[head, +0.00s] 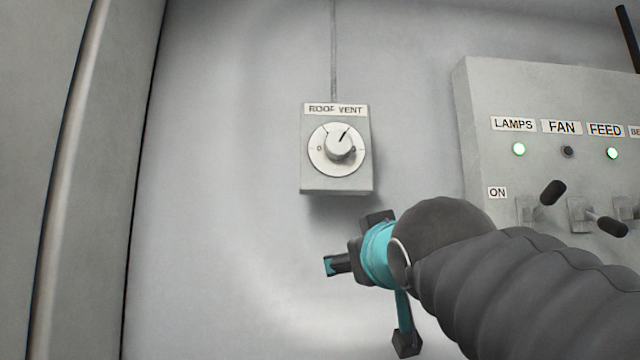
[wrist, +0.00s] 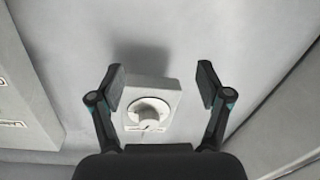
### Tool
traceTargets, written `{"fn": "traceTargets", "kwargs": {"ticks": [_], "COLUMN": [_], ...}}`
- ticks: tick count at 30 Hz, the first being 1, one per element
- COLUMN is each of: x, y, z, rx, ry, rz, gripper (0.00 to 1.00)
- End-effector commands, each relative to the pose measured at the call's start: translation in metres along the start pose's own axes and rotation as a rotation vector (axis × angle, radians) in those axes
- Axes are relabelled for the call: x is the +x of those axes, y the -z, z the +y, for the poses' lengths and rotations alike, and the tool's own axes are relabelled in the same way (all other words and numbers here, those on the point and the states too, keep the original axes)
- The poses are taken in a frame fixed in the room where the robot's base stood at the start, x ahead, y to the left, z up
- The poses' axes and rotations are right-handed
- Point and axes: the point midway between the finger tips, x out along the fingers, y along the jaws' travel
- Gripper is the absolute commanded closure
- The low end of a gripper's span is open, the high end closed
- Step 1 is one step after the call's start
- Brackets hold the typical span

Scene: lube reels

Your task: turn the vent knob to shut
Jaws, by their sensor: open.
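The vent knob (head: 340,147) is a pale round knob on a white dial, on a small grey box (head: 336,187) labelled ROOF VENT on the wall. Its dark pointer line points up and to the right. My gripper (head: 362,275) is below the box in the head view, apart from the knob. In the wrist view my gripper (wrist: 160,85) is open and empty, with its fingers to either side of the box and the knob (wrist: 148,112) between and below the tips. The knob's pointer is too small to read there.
A grey switch panel (head: 480,110) stands to the right, with labels LAMPS, FAN and FEED. The LAMPS (head: 519,149) and FEED (head: 612,153) lights glow green; the FAN light (head: 567,151) is dark. Black-handled levers (head: 553,192) stick out below. The wall left of the box is bare.

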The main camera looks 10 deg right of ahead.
Motion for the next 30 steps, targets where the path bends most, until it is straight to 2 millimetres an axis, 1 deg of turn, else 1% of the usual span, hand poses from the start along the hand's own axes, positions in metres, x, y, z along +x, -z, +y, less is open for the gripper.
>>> {"fn": "traceTargets", "kwargs": {"ticks": [1, 2, 3, 6, 9, 13, 17, 20, 30], "x": [-0.003, -0.005, -0.01, -0.022, -0.031, -0.035, -0.026, -0.011, 0.047], "y": [0.029, 0.046, 0.068, 0.11, 0.136, 0.15, 0.156, 0.162, 0.187], "z": [0.004, 0.007, 0.011, 0.018, 0.023, 0.025, 0.027, 0.028, 0.032], "rx": [-0.011, -0.017, -0.026, -0.042, -0.051, -0.057, -0.058, -0.058, -0.058], "ry": [-0.013, -0.021, -0.031, -0.053, -0.066, -0.074, -0.074, -0.074, -0.074], "rz": [0.083, 0.127, 0.184, 0.294, 0.364, 0.4, 0.401, 0.399, 0.398], "gripper": [0.23, 0.23, 0.23, 0.23, 0.23, 0.23, 0.23, 0.23, 0.23]}}
